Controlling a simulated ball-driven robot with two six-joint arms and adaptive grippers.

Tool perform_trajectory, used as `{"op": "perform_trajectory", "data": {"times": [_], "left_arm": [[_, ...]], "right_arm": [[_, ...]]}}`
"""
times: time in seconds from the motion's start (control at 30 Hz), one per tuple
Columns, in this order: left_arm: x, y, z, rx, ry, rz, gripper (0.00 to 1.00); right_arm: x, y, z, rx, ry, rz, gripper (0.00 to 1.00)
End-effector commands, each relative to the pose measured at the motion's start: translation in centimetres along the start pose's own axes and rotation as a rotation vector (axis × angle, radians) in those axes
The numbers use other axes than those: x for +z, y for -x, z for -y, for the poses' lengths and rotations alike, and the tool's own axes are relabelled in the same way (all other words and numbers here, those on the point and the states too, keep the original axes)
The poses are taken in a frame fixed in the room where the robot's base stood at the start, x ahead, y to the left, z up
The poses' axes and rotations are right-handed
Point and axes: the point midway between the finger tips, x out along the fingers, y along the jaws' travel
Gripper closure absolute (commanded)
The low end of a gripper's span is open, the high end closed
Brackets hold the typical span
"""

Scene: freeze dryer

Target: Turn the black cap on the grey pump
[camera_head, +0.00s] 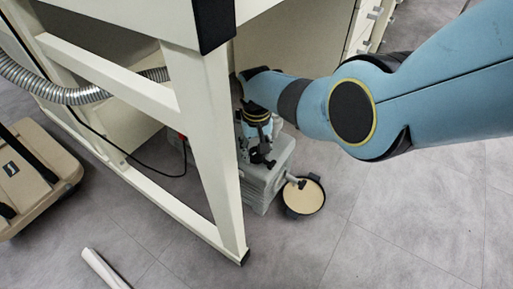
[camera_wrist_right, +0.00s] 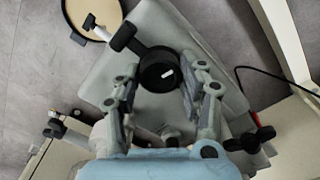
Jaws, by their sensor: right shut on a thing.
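The grey pump (camera_head: 262,181) stands on the floor under the bench frame. Its grey body also shows in the right wrist view (camera_wrist_right: 112,62). The black cap (camera_wrist_right: 158,73), round with a small white mark on top, sits on the pump between the fingers of my right gripper (camera_wrist_right: 160,84). That gripper is shut on the cap, with a finger on either side. In the head view my right gripper (camera_head: 260,153) points down over the pump, below my blue arm, and the cap is not clearly visible there. My left gripper is not in view.
A round tan disc with a dark rim (camera_head: 304,196) lies beside the pump. The white bench leg (camera_head: 208,150) stands close to the left of my right arm. A metal hose (camera_head: 60,95) and a beige wheeled base (camera_head: 35,180) are at left. Floor is open at lower right.

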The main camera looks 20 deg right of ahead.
Motion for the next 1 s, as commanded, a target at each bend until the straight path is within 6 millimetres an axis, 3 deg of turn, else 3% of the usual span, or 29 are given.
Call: {"op": "perform_trajectory", "data": {"times": [1.0], "left_arm": [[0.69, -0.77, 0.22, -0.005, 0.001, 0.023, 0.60]], "right_arm": [[-0.03, 0.01, -0.09, 0.000, -0.964, -0.002, 0.91]]}}
